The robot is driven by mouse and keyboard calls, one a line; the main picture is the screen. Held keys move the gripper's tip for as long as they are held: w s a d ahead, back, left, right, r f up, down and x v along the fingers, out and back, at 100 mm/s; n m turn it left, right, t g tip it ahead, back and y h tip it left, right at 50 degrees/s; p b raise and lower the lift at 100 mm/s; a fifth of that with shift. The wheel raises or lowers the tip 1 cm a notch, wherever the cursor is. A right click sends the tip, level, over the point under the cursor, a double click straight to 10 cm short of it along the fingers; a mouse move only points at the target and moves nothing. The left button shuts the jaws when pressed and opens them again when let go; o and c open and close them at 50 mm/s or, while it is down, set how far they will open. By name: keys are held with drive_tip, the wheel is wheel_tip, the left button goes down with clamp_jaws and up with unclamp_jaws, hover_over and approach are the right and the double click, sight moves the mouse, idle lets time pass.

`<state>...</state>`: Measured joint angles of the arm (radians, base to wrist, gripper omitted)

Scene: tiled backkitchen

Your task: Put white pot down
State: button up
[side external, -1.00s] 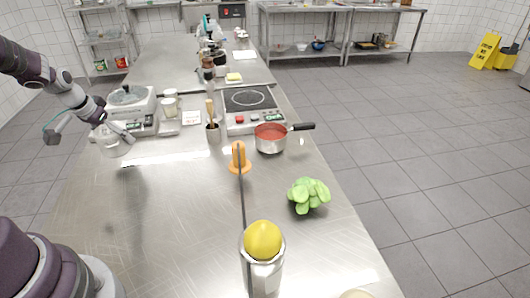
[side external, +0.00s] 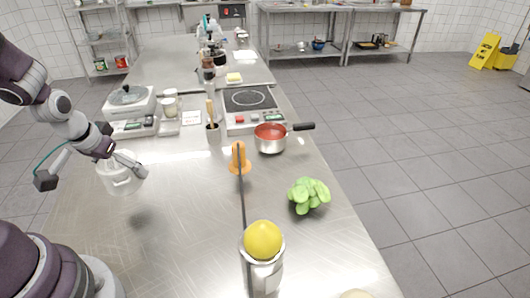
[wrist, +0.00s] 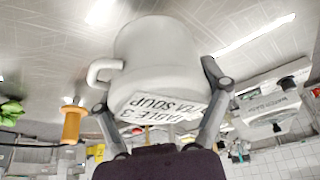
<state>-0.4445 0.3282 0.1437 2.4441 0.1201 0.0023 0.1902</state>
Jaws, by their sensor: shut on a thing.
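The white pot (side external: 122,180) is held in the air above the left part of the steel counter in the side view. In the wrist view the white pot (wrist: 158,62) fills the middle, with a side handle and a label reading "TABLE 3" and "SOUP". My gripper (side external: 128,166) is shut on the pot, and its two fingers (wrist: 158,98) lie on either side of it. The pot looks close to upright, and a faint shadow lies on the counter below it.
The steel counter (side external: 170,225) is clear beneath and in front of the pot. A scale (side external: 133,125) is behind.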

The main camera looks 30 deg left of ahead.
drive_tip(key=shift+w+d+r, duration=0.1)
drive_tip(key=shift+w+d, duration=0.65)
drive_tip(key=shift+w, duration=0.3)
hover_over(184, 147)
drive_tip(key=s, duration=0.2)
drive_tip(key=shift+w+d+f, duration=0.15)
drive_tip(key=shift+d+f, duration=0.2)
drive_tip(key=shift+f, duration=0.4)
drive_tip(key=shift+w+f, duration=0.15)
drive_tip(key=shift+f, duration=1.6)
drive_tip(key=shift+f, duration=0.15)
drive_tip(key=o, duration=1.2)
